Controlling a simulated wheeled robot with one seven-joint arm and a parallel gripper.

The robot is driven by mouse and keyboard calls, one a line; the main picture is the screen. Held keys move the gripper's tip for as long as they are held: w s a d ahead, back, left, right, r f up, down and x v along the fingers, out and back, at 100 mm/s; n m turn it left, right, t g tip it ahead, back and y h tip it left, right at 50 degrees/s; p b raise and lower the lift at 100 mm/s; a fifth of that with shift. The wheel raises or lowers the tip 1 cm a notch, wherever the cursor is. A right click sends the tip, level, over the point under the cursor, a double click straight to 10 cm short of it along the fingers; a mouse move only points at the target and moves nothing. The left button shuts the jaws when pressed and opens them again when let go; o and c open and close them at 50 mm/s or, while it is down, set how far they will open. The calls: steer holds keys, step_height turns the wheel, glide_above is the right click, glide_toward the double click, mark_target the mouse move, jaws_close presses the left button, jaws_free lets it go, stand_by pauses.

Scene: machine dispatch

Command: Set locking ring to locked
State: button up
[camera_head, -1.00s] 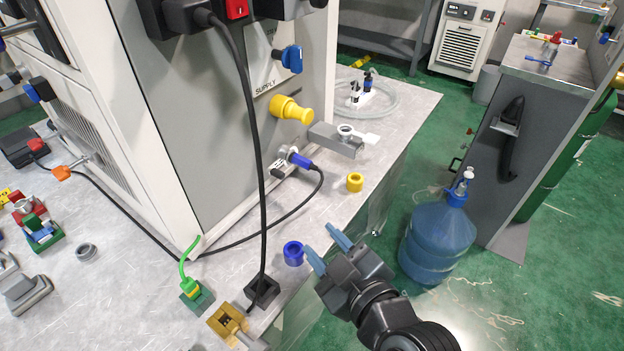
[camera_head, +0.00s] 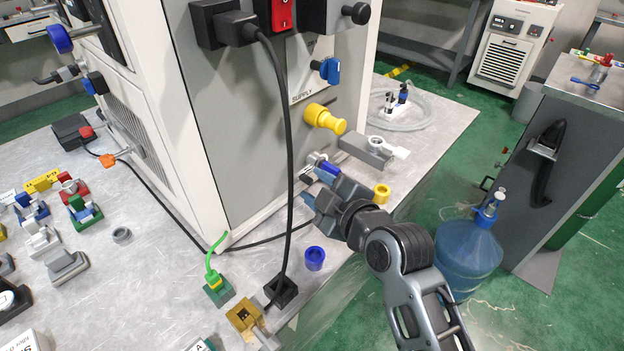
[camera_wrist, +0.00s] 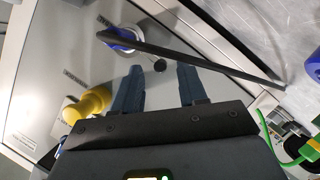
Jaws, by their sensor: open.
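A blue collar (camera_head: 328,169) sits on a silver socket low on the grey machine panel, with a black cable leading from it; it seems to be the locking ring. In the wrist view the blue collar (camera_wrist: 122,36) lies beyond my left finger, partly covered by the black cable. Its lock marks are too small to read. My gripper (camera_head: 315,187) is just in front of and below the connector, partly hiding it.
A black cable (camera_head: 288,150) hangs before the panel. Loose blue (camera_head: 315,258) and yellow (camera_head: 381,193) rings stand on the bench. A green plug (camera_head: 217,287) stands at the front.

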steer(key=shift+x, duration=1.15)
steer(key=shift+c, duration=0.4)
jaws_close()
